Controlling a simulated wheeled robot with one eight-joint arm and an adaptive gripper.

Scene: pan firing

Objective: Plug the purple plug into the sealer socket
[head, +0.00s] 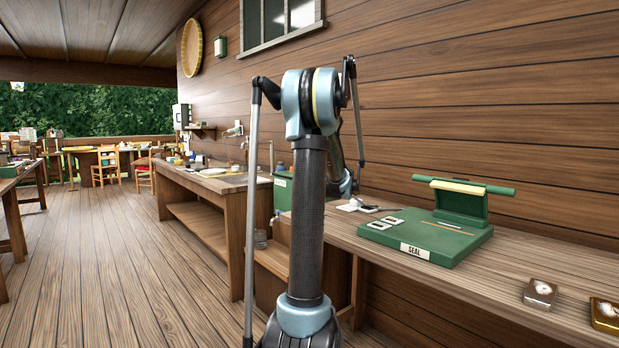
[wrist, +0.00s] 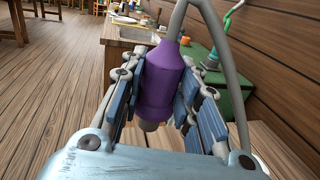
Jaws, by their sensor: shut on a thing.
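The purple plug (wrist: 163,82) is upright between the finger pads of my gripper (wrist: 164,90) in the wrist view. My gripper is shut on it. A grey cable (wrist: 238,75) rises from the plug's top, loops over and hangs down on the right. The green sealer (head: 440,232), with a SEAL label and a raised green bar, sits on the wooden bench in the head view. I cannot make out its socket. In the head view my arm hides the plug, and my gripper cannot be made out clearly.
The wooden bench (head: 540,280) runs along the plank wall. A green box (head: 283,190) stands partly behind my arm. A sink bench (head: 205,184) stands further back. Open floor (head: 130,270) lies left.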

